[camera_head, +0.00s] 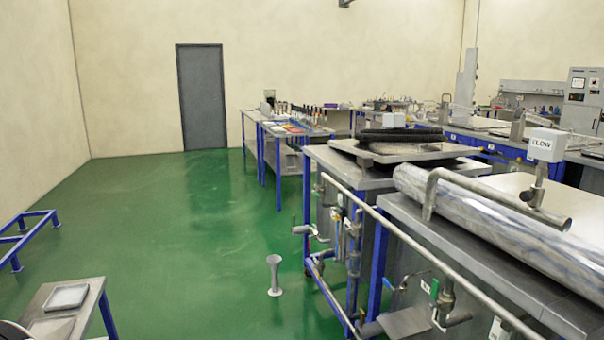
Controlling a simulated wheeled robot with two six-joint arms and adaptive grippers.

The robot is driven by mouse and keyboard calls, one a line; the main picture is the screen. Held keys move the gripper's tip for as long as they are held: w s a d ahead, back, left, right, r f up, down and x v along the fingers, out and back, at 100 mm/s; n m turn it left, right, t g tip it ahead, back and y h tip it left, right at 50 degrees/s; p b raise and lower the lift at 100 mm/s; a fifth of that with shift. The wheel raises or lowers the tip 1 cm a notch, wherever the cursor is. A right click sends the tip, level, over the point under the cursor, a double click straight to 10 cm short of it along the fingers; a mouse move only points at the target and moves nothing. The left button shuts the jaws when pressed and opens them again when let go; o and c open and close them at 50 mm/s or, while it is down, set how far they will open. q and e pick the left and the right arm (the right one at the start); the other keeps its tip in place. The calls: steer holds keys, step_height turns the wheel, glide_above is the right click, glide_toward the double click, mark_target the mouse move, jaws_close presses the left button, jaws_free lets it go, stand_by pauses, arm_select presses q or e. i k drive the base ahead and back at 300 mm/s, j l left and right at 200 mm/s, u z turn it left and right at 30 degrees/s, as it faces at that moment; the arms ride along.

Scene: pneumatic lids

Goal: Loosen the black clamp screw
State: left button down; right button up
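A grey metal pipe (470,190) bends across the top of the near right workbench, over a large clear cylinder (490,227) lying there. A white box marked FLOW (546,145) stands above the pipe on a thin dark post. A small black part (529,196) sits at the foot of that post, by the pipe. It may be the black clamp screw, but it is too small to tell. Neither of my grippers is in view.
A metal rail (415,250) with valves and piping runs along the near bench's front. A small grey flared stand (274,275) is on the green floor (190,235). The floor is open left of the benches. A low table (60,318) is at lower left.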

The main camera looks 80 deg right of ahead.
mark_target(526, 195)
steer(key=z, duration=4.05)
steer(key=j+z, duration=0.2)
steer(key=z, duration=0.2)
steer(key=j+z, duration=0.25)
steer(key=z, duration=0.2)
steer(key=j+z, duration=0.25)
steer(key=z, duration=0.15)
steer(key=j+z, duration=0.2)
steer(key=z, duration=0.2)
steer(key=k+j+z, duration=0.15)
steer(key=z, duration=0.25)
